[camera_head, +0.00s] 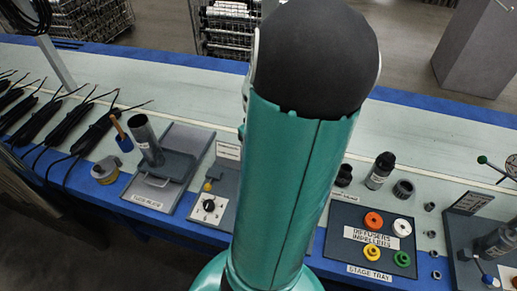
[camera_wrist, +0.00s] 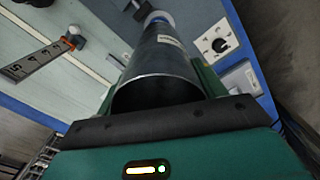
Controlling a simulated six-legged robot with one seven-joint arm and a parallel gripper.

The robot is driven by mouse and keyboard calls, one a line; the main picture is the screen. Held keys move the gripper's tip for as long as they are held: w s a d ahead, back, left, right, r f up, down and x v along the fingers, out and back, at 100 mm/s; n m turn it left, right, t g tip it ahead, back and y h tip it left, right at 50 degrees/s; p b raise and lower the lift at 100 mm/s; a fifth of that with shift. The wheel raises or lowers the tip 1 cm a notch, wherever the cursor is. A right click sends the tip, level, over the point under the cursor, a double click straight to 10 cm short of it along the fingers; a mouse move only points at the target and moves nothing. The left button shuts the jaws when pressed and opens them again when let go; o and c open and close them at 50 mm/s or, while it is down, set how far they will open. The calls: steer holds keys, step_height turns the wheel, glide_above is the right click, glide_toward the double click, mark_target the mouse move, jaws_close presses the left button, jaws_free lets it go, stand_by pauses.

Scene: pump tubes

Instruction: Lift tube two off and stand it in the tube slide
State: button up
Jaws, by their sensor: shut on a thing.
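A grey metal tube (camera_wrist: 163,65) fills the middle of the wrist view. Its open end faces the camera and a pale label shows on its side. My gripper (camera_wrist: 158,82) is shut on this tube, with a finger at each side. The head view does not show my gripper or the held tube; my teal arm hides that part. In the head view another grey tube (camera_head: 146,138) stands, leaning in the picture, in the tube slide (camera_head: 175,193) at the left. I cannot read a number on either tube.
A dial panel (camera_head: 209,208) sits right of the slide; its dial (camera_wrist: 219,45) shows in the wrist view. A stage tray (camera_head: 345,216) with coloured rings lies right of my arm. Black cables (camera_head: 65,128) and a yellow-grey cup (camera_head: 106,169) are at the left.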

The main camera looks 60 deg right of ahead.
step_height(320, 180, up, 9)
steer(key=shift+f, duration=0.2)
stand_by(1.4)
stand_by(0.6)
